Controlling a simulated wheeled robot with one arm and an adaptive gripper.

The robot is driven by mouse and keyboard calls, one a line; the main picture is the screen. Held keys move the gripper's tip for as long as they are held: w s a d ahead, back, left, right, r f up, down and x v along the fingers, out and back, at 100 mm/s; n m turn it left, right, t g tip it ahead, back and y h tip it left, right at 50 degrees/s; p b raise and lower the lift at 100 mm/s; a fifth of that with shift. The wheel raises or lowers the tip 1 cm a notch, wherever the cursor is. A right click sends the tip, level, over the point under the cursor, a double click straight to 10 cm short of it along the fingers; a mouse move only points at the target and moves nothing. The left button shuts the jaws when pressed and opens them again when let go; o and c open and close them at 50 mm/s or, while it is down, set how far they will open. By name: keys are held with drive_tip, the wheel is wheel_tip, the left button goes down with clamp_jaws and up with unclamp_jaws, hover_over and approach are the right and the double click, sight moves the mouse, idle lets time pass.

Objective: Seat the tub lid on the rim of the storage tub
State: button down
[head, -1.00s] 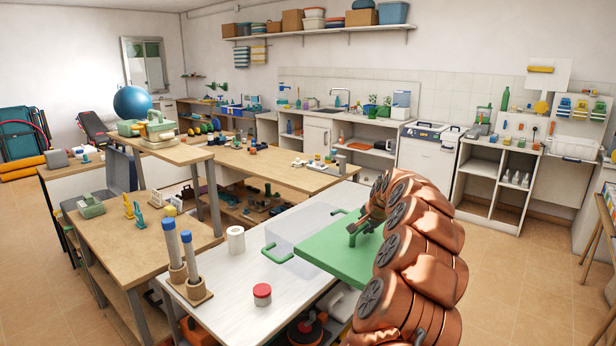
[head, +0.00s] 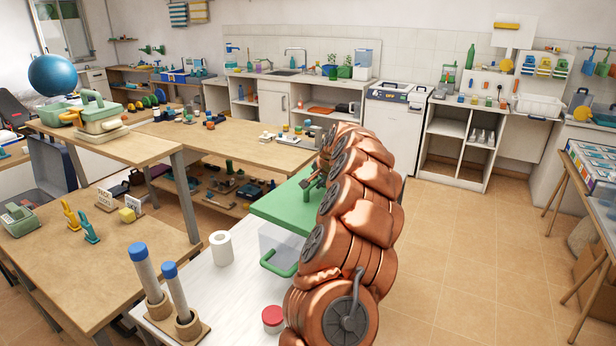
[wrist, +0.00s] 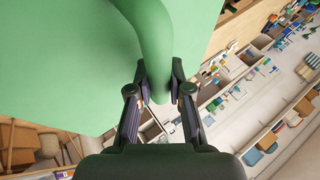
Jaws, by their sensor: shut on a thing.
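The tub lid (head: 283,207) is a flat green panel, roughly level, in the middle of the head view. The storage tub (head: 281,241) is clear, with a green handle (head: 279,264) on its near side, and stands on the white table. The lid covers much of the tub in this view; whether it touches the rim cannot be told. My gripper (wrist: 159,82) is shut on the lid's green handle (wrist: 153,45), with a finger on each side. In the head view my copper arm hides the lid's right side and part of the tub.
On the white table (head: 215,290) stand a white roll (head: 221,248), a red-lidded jar (head: 272,318) and two blue-capped tubes in a wooden holder (head: 180,328). A wooden bench (head: 240,148) lies behind. Open tiled floor (head: 460,260) is to the right.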

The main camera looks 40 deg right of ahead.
sight(319, 194)
drive_tip(key=shift+f+b, duration=0.1)
drive_tip(key=shift+b, duration=0.3)
drive_tip(key=shift+s+f+b, duration=0.1)
drive_tip(key=shift+f+b, duration=1.15)
drive_tip(key=shift+f, duration=1.5)
drive_tip(key=shift+b, duration=0.7)
drive_tip(key=shift+f+b, duration=0.8)
drive_tip(key=shift+f, duration=0.65)
idle(0.4)
drive_tip(key=c, duration=1)
unclamp_jaws()
drive_tip(key=shift+a, duration=0.1)
drive_tip(key=v, duration=1.2)
drive_tip(key=shift+r, duration=0.1)
